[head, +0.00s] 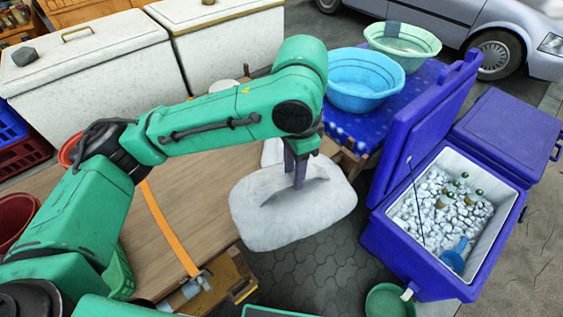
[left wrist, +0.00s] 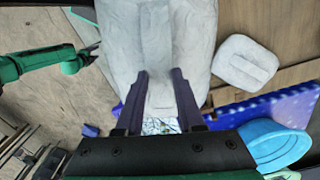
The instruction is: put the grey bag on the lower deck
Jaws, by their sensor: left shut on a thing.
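The grey bag (head: 250,215) is pale, flat and rounded. My left gripper (head: 298,185) points down and is shut on a raised fold near its middle. The bag is beside the right end of a wooden deck (head: 185,195), with dark paving showing around its front edge. The left wrist view shows the bag (left wrist: 160,40) between and beyond the fingers of the gripper (left wrist: 160,85). I cannot tell which surface is the lower deck.
A smaller pale bag (left wrist: 245,62) lies on wood. An orange strap (head: 168,228) crosses the deck. A blue cooler (head: 400,265) with ice stands open at right. A blue basin (head: 365,80) and a green basin (head: 402,45) stand on a blue-covered table. White chests (head: 90,80) stand behind.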

